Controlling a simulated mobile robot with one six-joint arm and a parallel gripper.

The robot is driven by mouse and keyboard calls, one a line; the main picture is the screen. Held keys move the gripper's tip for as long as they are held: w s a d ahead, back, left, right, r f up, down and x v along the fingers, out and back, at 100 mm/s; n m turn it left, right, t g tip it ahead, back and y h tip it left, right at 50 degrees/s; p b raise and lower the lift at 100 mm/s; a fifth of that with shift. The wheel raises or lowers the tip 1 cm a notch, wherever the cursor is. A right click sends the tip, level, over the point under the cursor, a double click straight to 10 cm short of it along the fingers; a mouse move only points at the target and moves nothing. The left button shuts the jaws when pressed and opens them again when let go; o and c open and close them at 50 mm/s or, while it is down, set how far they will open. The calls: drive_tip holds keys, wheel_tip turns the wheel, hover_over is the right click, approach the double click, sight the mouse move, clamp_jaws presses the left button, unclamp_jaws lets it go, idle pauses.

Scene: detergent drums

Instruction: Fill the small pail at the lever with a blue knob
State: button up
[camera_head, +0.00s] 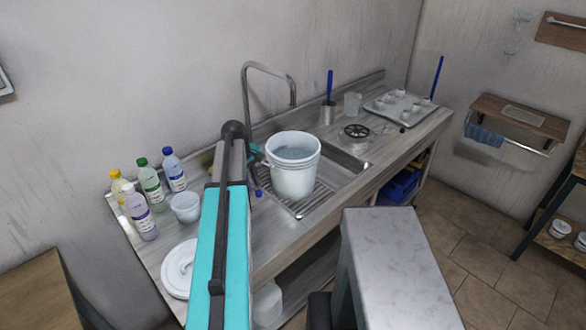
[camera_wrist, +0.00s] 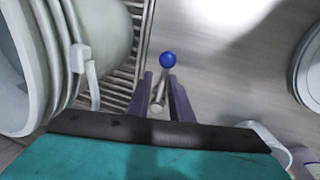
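A white ribbed pail (camera_head: 293,180) stands on the slatted drainer by the sink; its side fills the left of the wrist view (camera_wrist: 85,50). I cannot tell its contents. A smaller white tub (camera_head: 185,208) stands on the counter by the bottles. A short metal lever (camera_wrist: 159,92) ends in a blue knob (camera_wrist: 168,59), which also shows in the head view (camera_head: 258,194). My gripper (camera_wrist: 162,80) is open, its two purple fingers on either side of the lever, with the knob beyond their tips. Contact with the lever is unclear.
Several bottles (camera_head: 150,184) stand at the counter's left. A round white lid (camera_head: 178,270) lies near the front edge. A bent metal spout (camera_head: 268,72) rises behind the pail. A tray (camera_head: 400,106) with small cups sits at the far right.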

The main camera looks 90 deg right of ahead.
drive_tip(key=shift+o, duration=1.3)
drive_tip(key=shift+s, duration=0.1)
drive_tip(key=shift+d, duration=0.1)
drive_tip(key=o, duration=0.4)
